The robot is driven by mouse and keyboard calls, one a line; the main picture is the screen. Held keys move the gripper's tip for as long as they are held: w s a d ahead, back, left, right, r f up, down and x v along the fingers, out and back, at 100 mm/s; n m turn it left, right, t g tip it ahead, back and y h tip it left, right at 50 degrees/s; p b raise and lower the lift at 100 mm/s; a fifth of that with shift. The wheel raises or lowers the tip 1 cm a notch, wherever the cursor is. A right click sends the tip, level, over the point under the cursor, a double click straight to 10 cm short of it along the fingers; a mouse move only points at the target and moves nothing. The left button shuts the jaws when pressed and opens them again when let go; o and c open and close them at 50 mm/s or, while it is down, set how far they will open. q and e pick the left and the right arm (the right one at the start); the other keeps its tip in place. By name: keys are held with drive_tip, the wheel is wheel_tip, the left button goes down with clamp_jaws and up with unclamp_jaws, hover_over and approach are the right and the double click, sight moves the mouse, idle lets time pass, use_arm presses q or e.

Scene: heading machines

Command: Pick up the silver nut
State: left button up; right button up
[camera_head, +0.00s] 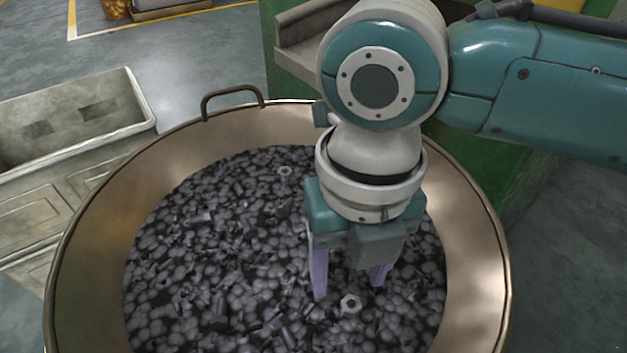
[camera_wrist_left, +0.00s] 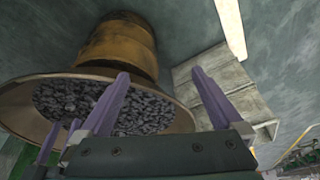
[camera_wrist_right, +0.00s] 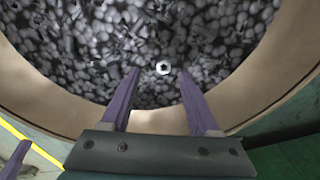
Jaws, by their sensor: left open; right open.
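A silver hex nut (camera_head: 350,304) lies on the dark pile of metal parts (camera_head: 215,265) in a wide round pan (camera_head: 475,270). My right gripper (camera_head: 348,283) points down over the pile, open and empty, with the nut close to its fingertips in the head view. In the right wrist view the same nut (camera_wrist_right: 163,68) shows between and just beyond the two purple fingertips of the right gripper (camera_wrist_right: 159,72). A second silver nut (camera_head: 285,171) lies farther back in the pan. My left gripper (camera_wrist_left: 160,75) is open and empty, away from the pan's contents; it is outside the head view.
The pan has a raised rim and a loop handle (camera_head: 232,97) at the back. A grey crate (camera_head: 75,125) stands at the left. A green machine (camera_head: 480,150) stands behind and right of the pan, partly hidden by my right arm. Open floor shows at the back left.

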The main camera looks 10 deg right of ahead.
sight(351, 300)
drive_tip(key=f+b, duration=0.2)
drive_tip(key=f, duration=0.1)
drive_tip(key=f+b, duration=0.1)
drive_tip(key=shift+s+d+f, duration=0.1)
drive_tip(key=shift+d+f, duration=0.25)
drive_tip(key=shift+f, duration=0.05)
drive_tip(key=shift+r, duration=0.1)
clamp_jaws()
